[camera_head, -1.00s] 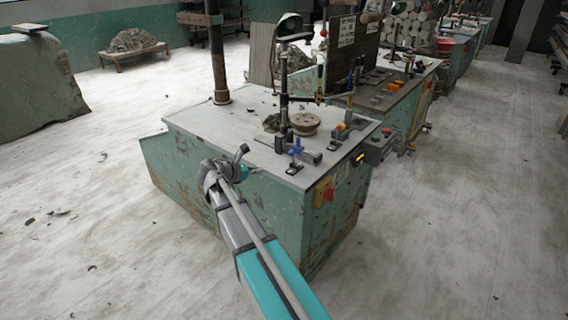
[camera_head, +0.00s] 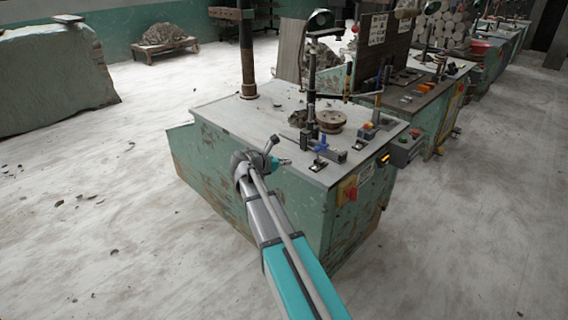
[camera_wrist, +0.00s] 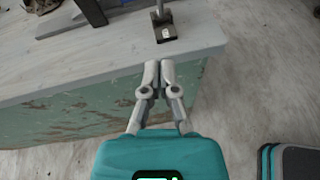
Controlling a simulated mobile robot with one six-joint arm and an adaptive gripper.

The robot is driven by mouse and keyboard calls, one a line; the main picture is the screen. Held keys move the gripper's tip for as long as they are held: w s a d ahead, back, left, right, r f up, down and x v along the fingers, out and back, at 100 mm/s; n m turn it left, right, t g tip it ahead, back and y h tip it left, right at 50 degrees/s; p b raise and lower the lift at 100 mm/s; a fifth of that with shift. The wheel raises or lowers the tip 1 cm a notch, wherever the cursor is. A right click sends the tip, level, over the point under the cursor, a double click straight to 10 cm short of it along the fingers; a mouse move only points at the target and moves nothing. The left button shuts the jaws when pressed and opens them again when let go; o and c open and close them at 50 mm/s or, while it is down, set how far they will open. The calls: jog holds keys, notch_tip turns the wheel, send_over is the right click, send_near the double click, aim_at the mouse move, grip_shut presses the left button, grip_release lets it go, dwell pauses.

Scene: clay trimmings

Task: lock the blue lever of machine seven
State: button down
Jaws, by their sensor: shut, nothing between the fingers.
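The blue lever (camera_head: 321,144) stands near the front edge of the green machine's grey top (camera_head: 230,112), on a small dark mount. No machine number is readable. My gripper (camera_head: 288,161) is left of the lever and lower in the picture, beside the front edge of the top. In the wrist view, my gripper (camera_wrist: 158,68) has its fingers together and empty, overlapping the table edge (camera_wrist: 110,62). A dark mount with a metal post (camera_wrist: 164,25) lies just beyond the fingertips. No blue part shows there, so I cannot tell whether it is the lever's.
A round wooden disc (camera_head: 331,119) and a dark upright post (camera_head: 311,85) stand behind the lever. A control box (camera_head: 404,149) and a red-yellow switch (camera_head: 348,189) are at the right side. A second machine (camera_head: 430,100) stands behind. The floor at left and right is mostly clear.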

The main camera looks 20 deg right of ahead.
jog(key=shift+w+d+f, duration=0.1)
jog(key=shift+w+d, duration=0.3)
jog(key=shift+d, duration=1.3)
jog(key=shift+w+d+f, duration=0.15)
jog(key=shift+w+d, duration=0.2)
jog(key=shift+d, duration=1.4)
jog(key=shift+w+d+f, duration=0.1)
jog(key=shift+w+d, duration=0.3)
jog(key=shift+d, duration=1.3)
jog(key=shift+w+a+r, duration=0.1)
jog(key=shift+w+a, duration=0.05)
jog(key=shift+p, duration=0.3)
